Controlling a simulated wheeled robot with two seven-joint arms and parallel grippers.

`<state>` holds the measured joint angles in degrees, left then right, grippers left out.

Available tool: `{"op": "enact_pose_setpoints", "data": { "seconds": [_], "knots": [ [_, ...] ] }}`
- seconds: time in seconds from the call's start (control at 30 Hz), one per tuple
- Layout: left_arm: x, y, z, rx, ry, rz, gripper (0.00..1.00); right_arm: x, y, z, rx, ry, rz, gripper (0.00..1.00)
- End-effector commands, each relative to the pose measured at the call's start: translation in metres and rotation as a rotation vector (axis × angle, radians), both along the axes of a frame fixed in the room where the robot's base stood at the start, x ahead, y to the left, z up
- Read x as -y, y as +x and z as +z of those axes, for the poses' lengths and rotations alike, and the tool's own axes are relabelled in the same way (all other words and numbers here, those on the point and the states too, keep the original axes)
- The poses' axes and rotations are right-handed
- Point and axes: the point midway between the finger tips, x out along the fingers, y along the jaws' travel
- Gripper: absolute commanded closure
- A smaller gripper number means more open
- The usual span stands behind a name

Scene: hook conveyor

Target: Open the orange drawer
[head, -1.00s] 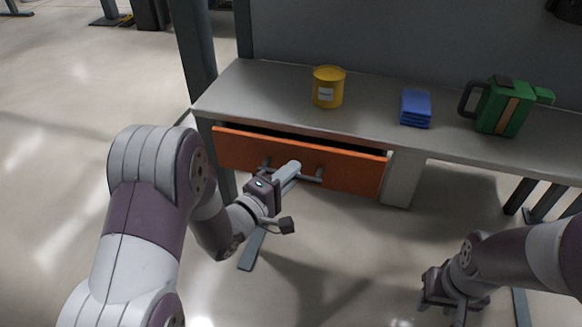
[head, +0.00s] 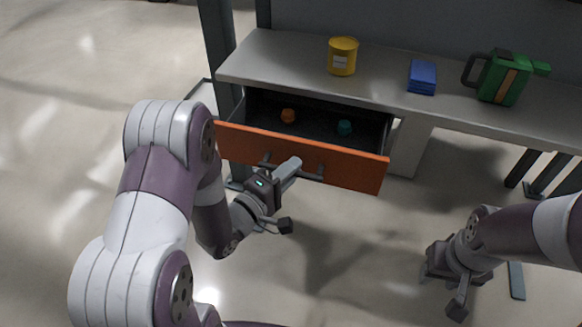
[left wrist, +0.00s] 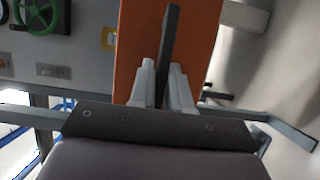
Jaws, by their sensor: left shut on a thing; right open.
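The orange drawer (head: 345,167) under the workbench is pulled well out, and its dark inside shows. Its front also shows in the left wrist view (left wrist: 140,45). A grey bar handle (head: 312,175) runs along the front; it appears as a dark bar in the left wrist view (left wrist: 171,40). My left gripper (head: 293,166) is shut on the handle, with a finger on each side of the bar in the left wrist view (left wrist: 163,85). My right gripper (head: 457,300) is open and empty, low at the right, away from the drawer.
An orange piece (head: 288,116) and a teal piece (head: 345,128) lie inside the drawer. On the workbench (head: 290,65) stand a yellow can (head: 342,56), a blue stack (head: 422,77) and a green canister (head: 502,77). The floor in front is clear.

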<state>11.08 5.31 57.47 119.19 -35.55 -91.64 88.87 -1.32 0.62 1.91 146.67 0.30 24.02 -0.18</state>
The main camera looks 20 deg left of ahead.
Motion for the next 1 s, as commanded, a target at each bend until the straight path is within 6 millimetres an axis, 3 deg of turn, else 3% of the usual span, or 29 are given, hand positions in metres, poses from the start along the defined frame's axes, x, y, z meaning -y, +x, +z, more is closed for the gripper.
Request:
{"op": "enact_pose_setpoints", "data": {
  "seconds": [0.13,0.17,0.2,0.6,1.0],
  "knots": [
    [0.000,0.000,-0.001,-0.001,0.000,0.000,1.00,0.000,0.000,0.000,0.000,0.000,0.000,0.57],
    [0.000,0.000,-0.001,-0.001,0.000,0.000,0.73,0.000,0.000,0.000,0.000,0.000,0.000,0.57],
    [0.000,0.000,0.000,-0.001,0.000,0.000,0.62,0.000,0.000,0.000,0.000,0.000,0.000,0.57],
    [-0.005,-0.008,0.000,-0.003,0.001,0.003,0.62,0.000,0.000,0.003,0.000,0.000,0.000,0.57],
    [-0.044,-0.091,0.001,-0.003,-0.003,0.012,0.62,0.000,0.000,0.018,0.000,0.000,0.000,0.57]
  ]
}}
